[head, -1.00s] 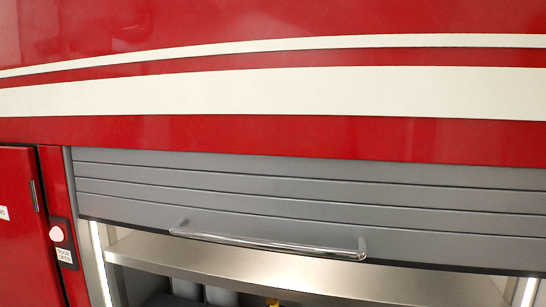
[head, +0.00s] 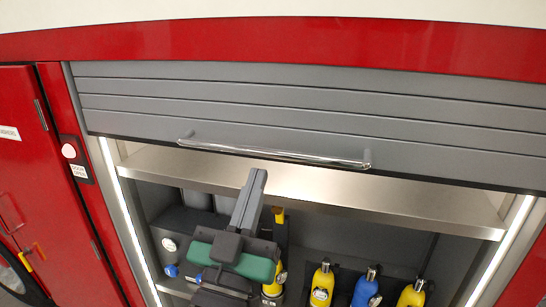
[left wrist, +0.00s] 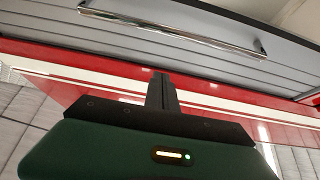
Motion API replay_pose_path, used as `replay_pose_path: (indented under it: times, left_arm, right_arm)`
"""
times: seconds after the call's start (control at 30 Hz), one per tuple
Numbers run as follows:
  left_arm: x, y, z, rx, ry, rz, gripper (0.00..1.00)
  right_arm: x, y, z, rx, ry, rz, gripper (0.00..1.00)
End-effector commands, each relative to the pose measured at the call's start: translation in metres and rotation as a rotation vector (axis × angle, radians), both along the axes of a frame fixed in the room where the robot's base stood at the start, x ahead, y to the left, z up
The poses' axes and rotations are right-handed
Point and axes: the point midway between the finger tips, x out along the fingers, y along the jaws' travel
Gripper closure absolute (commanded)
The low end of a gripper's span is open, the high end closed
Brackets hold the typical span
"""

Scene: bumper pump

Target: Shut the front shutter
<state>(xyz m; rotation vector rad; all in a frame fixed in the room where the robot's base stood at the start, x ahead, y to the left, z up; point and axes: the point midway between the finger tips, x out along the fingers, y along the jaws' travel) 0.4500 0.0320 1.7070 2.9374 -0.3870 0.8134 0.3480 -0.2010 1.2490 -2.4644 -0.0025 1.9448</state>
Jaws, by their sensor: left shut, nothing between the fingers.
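The front shutter (head: 300,105) is a grey slatted roller shutter, rolled most of the way up, with its lower edge near the top of the opening. A chrome bar handle (head: 270,152) runs along its bottom slat. The handle also shows in the left wrist view (left wrist: 175,30), with the shutter (left wrist: 190,65) behind it. My left gripper (head: 256,175) is below the handle in the head view, fingers together and empty, pointing up, apart from the handle. The left wrist view shows its closed fingers (left wrist: 161,85) below the handle. My right gripper is not in view.
The open compartment has a metal shelf (head: 400,207) and bottles, including yellow (head: 322,284) and blue (head: 366,288) ones. Light strips line both sides. At left are a red door (head: 45,180) and a panel with a pale round button (head: 69,151).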

Motion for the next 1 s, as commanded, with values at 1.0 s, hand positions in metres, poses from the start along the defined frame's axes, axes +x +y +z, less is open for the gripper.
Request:
replay_pose_path:
  times: [1.0]
  left_arm:
    - [0.085, -0.024, 0.026, 0.008, 0.009, -0.001, 1.0]
  right_arm:
    - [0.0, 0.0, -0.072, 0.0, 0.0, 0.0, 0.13]
